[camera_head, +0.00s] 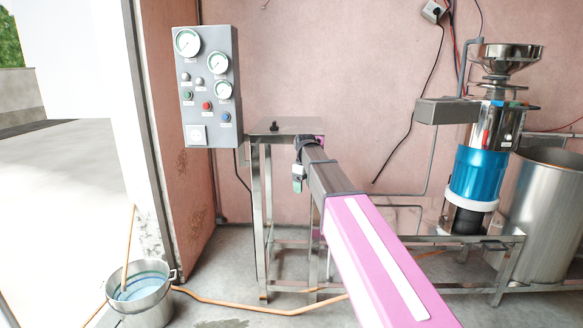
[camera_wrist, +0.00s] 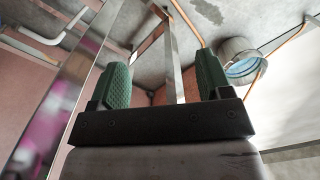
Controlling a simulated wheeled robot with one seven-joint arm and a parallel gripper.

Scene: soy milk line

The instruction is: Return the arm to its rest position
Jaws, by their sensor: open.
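My arm reaches forward from the lower right of the head view, over the floor toward a small metal table (camera_head: 262,132). My gripper (camera_head: 298,178) is at the far end of the arm, just in front of the table and below its top, and looks small there. In the wrist view, the two green finger pads of my gripper (camera_wrist: 160,88) stand wide apart. The gap between them holds nothing; a metal table leg (camera_wrist: 174,62) shows behind it. The gripper's far side is hidden in the head view.
A grey control box (camera_head: 209,110) with gauges and buttons hangs above left of the table. A grinder with a blue body (camera_head: 478,172) and a steel barrel (camera_head: 548,215) stand at right. A metal bucket (camera_head: 150,305) and an orange hose (camera_head: 230,303) are on the floor.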

